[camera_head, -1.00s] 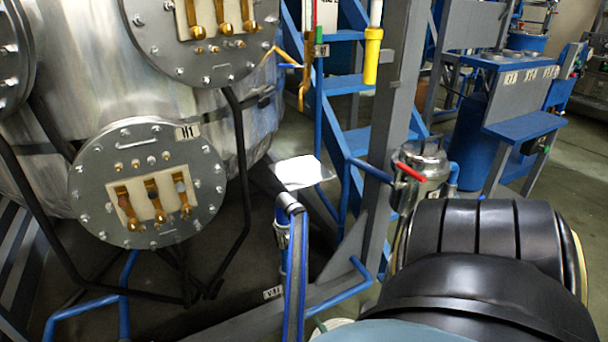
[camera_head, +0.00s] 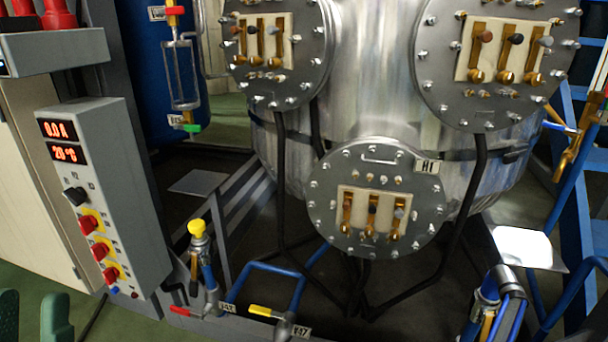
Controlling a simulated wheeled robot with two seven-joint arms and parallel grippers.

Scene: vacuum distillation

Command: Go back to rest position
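Two dark green fingertips of my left gripper (camera_head: 32,316) show at the bottom left corner. They stand apart with a gap between them, and nothing shows in the gap. The rest of this gripper is below the picture. The fingertips show below the grey control box (camera_head: 105,190), over the green floor; their distance from the box is hard to tell. My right gripper and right arm are not in view.
A large steel vessel (camera_head: 375,115) with round flanges, one labelled H1 (camera_head: 375,200), fills the middle. Valves with yellow (camera_head: 197,228) and red (camera_head: 180,311) handles and blue pipes (camera_head: 270,268) stand low in front. A blue column (camera_head: 165,75) stands left; blue stairs (camera_head: 590,190) stand right.

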